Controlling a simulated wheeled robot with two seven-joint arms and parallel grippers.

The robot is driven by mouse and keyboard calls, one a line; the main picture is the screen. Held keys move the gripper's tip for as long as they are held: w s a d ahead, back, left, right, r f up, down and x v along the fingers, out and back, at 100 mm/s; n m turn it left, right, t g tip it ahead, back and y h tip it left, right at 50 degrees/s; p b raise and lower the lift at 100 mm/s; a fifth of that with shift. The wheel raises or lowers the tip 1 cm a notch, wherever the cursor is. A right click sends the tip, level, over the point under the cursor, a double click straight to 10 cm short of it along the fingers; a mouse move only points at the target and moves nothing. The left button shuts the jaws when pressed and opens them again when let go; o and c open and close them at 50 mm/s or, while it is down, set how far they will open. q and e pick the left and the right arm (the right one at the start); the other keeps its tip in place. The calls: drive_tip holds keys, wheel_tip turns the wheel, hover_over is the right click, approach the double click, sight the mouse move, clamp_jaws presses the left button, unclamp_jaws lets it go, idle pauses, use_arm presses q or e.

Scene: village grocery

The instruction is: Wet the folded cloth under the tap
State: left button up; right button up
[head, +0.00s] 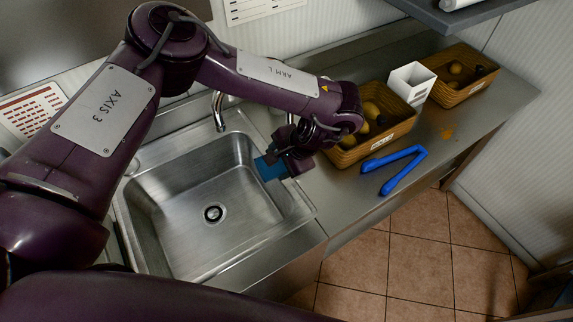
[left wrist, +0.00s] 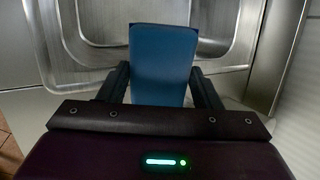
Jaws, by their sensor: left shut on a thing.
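The blue folded cloth (head: 270,168) is held over the right part of the steel sink basin (head: 175,215). My left gripper (head: 287,163) is shut on it, and the cloth sticks out from the jaws. In the left wrist view the cloth (left wrist: 163,62) lies between the two dark fingers of my left gripper (left wrist: 160,88). The tap (head: 219,110) stands at the back of the sink, left of the cloth and apart from it. My arm covers part of the area behind the sink. I cannot see water running. My right gripper is not in view.
Blue tongs (head: 394,168) lie on the counter (head: 470,115) right of the sink. A wicker basket (head: 345,155) of produce, a white box (head: 411,82) and another basket (head: 458,92) stand behind them. A shelf (head: 455,22) overhangs at top right.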

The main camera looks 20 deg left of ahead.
use_arm(q)
drive_tip(key=a, duration=0.1)
drive_tip(key=a+b, duration=0.1)
drive_tip(key=a, duration=0.1)
drive_tip(key=shift+w+f, duration=0.2)
drive_tip(key=shift+f, duration=0.2)
drive_tip(key=shift+w+a+f+b, duration=0.15)
drive_tip(key=shift+w+a+b, duration=0.1)
drive_tip(key=shift+a+b, duration=0.45)
drive_tip(key=w+a+f+b, duration=0.1)
drive_tip(key=a, duration=0.5)
drive_tip(key=shift+w+a+b, duration=0.2)
drive_tip(key=shift+b, duration=0.2)
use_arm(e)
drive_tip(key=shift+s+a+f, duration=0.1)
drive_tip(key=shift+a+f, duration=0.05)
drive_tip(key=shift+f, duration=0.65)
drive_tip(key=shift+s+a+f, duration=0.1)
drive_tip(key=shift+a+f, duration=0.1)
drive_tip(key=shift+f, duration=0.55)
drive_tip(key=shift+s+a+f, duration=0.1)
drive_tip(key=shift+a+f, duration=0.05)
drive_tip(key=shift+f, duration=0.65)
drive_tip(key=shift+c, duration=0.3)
